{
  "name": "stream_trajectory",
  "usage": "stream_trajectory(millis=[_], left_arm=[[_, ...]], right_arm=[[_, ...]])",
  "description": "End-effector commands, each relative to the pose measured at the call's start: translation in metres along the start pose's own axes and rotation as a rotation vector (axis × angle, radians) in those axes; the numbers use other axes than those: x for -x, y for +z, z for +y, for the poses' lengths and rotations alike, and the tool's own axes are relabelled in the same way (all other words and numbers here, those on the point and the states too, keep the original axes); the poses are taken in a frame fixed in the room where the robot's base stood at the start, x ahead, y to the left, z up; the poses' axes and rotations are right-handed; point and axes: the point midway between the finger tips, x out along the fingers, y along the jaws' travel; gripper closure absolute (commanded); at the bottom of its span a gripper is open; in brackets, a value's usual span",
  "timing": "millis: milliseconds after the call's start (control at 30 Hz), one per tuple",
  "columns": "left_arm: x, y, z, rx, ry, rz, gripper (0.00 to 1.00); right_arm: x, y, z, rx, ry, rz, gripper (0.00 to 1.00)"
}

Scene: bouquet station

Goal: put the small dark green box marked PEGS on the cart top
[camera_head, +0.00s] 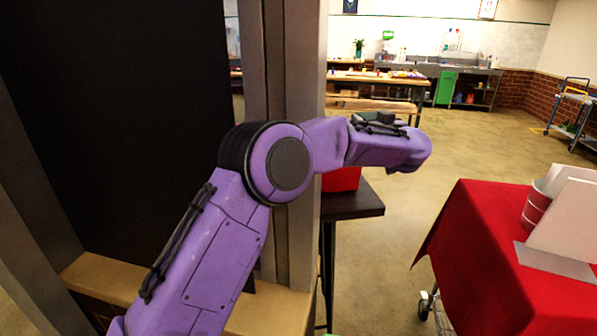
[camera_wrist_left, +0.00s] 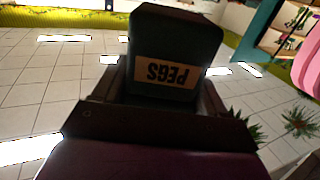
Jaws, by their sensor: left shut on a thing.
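The small dark green box marked PEGS (camera_wrist_left: 175,38) fills the upper middle of the left wrist view, its tan label upside down. My left gripper (camera_wrist_left: 163,92) is shut on it, with a finger on each side. Ceiling panels show behind the box, so it is held in the air. In the head view my purple left arm reaches to the right and hides the fingers and the box. A cart with a red cloth (camera_head: 470,235) and a caster stands at the right, apart from my arm. My right gripper is in neither view.
A dark side table (camera_head: 350,204) with a red object (camera_head: 342,180) is behind my arm. A blue and yellow trolley (camera_head: 575,95) stands far right. Open floor lies between.

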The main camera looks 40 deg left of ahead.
Motion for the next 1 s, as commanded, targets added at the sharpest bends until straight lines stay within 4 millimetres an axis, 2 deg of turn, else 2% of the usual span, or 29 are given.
stream_trajectory(millis=[67, 167, 400, 500, 667, 833, 1000], left_arm=[[0.000, 0.004, 0.000, -0.002, 0.000, -0.001, 0.62], [0.000, 0.023, 0.000, -0.007, -0.001, -0.003, 0.62], [0.001, 0.098, 0.000, -0.006, 0.000, -0.003, 0.62], [0.001, 0.123, 0.000, -0.005, 0.001, -0.002, 0.62], [0.001, 0.144, 0.000, -0.001, 0.000, 0.000, 0.62], [0.001, 0.174, 0.000, -0.002, 0.000, 0.000, 0.62], [0.000, 0.181, 0.000, 0.002, 0.000, 0.002, 0.62]], right_arm=[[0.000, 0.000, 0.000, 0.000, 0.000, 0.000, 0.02], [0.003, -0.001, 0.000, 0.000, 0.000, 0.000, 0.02], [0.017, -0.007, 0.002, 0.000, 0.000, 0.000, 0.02], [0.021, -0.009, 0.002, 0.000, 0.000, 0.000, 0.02], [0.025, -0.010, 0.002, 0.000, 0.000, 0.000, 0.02], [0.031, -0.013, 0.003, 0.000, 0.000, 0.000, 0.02], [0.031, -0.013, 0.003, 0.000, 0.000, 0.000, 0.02]])
